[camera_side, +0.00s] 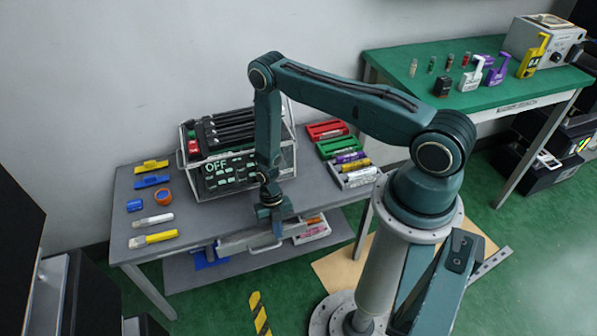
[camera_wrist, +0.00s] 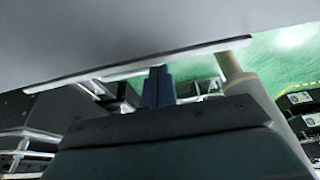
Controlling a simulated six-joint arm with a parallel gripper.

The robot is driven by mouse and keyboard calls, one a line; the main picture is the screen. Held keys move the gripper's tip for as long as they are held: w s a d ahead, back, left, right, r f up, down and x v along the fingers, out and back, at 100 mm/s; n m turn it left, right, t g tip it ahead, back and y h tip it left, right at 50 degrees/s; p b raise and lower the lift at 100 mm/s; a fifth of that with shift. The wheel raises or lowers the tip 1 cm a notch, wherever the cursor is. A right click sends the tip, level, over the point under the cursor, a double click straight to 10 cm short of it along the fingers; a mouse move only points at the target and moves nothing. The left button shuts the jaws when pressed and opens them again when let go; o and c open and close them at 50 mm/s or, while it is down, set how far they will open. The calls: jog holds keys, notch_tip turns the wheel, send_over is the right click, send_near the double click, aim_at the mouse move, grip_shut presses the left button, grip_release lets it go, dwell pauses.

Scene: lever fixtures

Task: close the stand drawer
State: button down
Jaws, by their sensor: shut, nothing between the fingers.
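The stand drawer (camera_side: 236,243) is a light grey box below the front edge of the grey table, with a pale bar handle (camera_side: 266,248) on its front. Its right part shows contents, but how far it stands out is hard to tell. My gripper (camera_side: 272,222) points down at the table's front edge, just above and partly in front of the drawer. Its fingers are shut and empty. In the wrist view the dark blue fingers (camera_wrist: 158,88) reach towards a pale edge strip. I cannot tell whether they touch the drawer.
A green table (camera_side: 470,95) stands behind at the right.

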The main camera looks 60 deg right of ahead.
jog(key=shift+s+a, duration=0.15)
notch_tip(320, 180, up, 10)
jog(key=shift+f, duration=0.25)
dwell(0.8)
jog(key=c, duration=1.5)
grip_release()
jog(key=shift+s+a, duration=0.1)
jog(key=shift+a, duration=0.05)
jog(key=a+m+t+h, duration=0.1)
jog(key=a+m, duration=0.1)
jog(key=m, duration=0.4)
jog(key=a+r+m+t+h, duration=0.1)
jog(key=a+m, duration=0.1)
jog(key=m, duration=0.4)
jog(key=a+r+m+t+h, duration=0.1)
jog(key=a+m+t+h, duration=0.1)
jog(key=m, duration=0.3)
jog(key=shift+a+r+m, duration=0.1)
jog(key=shift+a+m, duration=0.3)
